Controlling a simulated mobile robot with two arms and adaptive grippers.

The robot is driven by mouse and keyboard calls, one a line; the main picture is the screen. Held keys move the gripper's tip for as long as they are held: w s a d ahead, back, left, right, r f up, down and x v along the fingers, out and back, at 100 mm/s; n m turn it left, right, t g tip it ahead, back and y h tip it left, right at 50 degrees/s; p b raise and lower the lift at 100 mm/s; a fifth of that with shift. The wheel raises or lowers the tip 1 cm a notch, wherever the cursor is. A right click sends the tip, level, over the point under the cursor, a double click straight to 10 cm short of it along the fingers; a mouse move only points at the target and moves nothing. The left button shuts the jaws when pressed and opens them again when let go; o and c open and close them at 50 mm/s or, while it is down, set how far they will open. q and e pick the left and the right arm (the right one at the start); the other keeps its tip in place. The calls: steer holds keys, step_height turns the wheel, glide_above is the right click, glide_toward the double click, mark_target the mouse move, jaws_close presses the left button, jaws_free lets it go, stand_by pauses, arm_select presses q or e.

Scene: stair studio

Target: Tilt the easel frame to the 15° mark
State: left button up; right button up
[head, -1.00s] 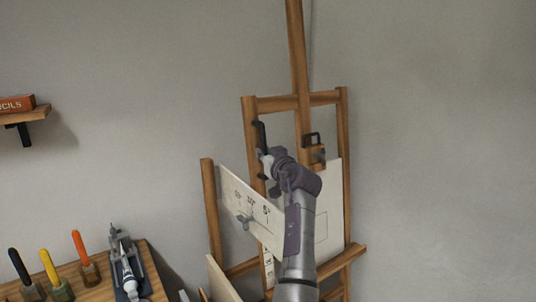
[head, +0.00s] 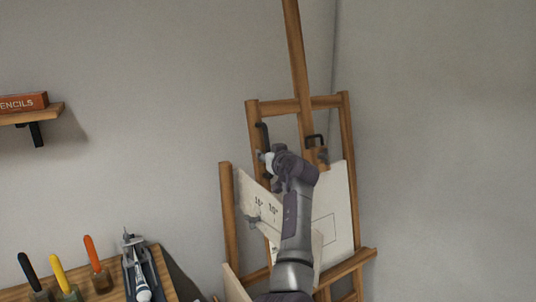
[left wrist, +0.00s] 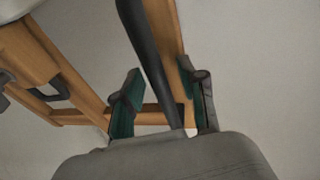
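The wooden easel frame (head: 252,115) stands tilted near the wall corner with a white canvas (head: 343,215) on it. A black bar handle (head: 262,130) is on its left upright. My left gripper (head: 267,160) is at the lower part of this handle. A grey wing knob (head: 253,221) sits on the board. My right gripper is not in view.
A rear wooden post (head: 228,215) stands left of the frame. A black clip (head: 315,140) is on the mast. A wooden table (head: 175,277) with coloured-handled tools (head: 97,265) is at lower left. A shelf (head: 45,115) holds a pencils box (head: 22,103). The right wall is bare.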

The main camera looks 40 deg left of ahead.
arm_select(q)
steer(key=shift+d+r, duration=0.1)
steer(key=f+v, duration=0.1)
steer(key=v, duration=0.6)
steer(key=shift+r, duration=0.4)
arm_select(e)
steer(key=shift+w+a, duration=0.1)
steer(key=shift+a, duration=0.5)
arm_select(q)
steer(key=shift+s+d, duration=0.1)
